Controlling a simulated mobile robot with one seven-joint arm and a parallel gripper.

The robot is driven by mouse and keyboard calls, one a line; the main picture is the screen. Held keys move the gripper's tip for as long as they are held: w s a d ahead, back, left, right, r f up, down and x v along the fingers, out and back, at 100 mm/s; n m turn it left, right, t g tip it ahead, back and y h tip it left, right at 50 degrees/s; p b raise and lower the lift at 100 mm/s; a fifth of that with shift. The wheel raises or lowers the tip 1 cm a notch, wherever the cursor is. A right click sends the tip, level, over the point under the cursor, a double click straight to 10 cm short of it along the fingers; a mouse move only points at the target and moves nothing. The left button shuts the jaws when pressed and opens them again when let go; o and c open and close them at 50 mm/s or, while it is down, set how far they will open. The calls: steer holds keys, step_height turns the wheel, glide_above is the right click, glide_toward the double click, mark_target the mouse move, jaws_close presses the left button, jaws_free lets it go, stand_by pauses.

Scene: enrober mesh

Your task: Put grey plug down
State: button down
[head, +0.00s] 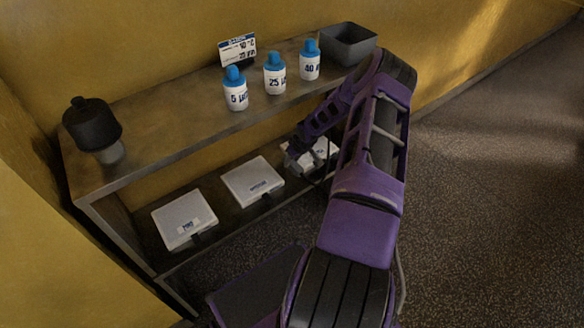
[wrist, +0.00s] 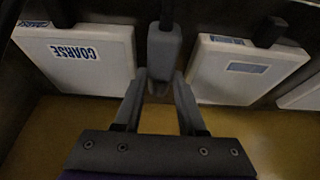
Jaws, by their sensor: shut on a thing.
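In the wrist view a grey plug (wrist: 164,52) sits between the tips of my gripper (wrist: 160,86), with a dark cord running up from it. My gripper is shut on the plug. In the head view my gripper (head: 294,158) reaches in over the lower shelf (head: 222,207), near the right-hand white panel (head: 318,152). In the wrist view the plug is between a white panel marked COARSE (wrist: 85,62) and another white panel (wrist: 243,85). The plug is too small to make out in the head view. I cannot tell whether it touches the shelf.
Two more white panels, a middle one (head: 252,187) and a left one (head: 184,212), lie on the lower shelf. The upper shelf (head: 165,120) holds three blue-capped bottles (head: 275,78), a sign (head: 237,50), a dark bin (head: 349,45) and a black-topped vessel (head: 92,123).

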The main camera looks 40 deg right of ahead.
mark_target(294, 163)
step_height(294, 163, down, 3)
steer(key=shift+f+b, duration=0.2)
steer(key=shift+b, duration=0.1)
steer(key=shift+w+f, duration=0.25)
steer(key=shift+f, duration=0.15)
steer(key=c, duration=0.8)
jaws_free()
steer(key=shift+s, duration=0.1)
steer(key=shift+o, duration=0.2)
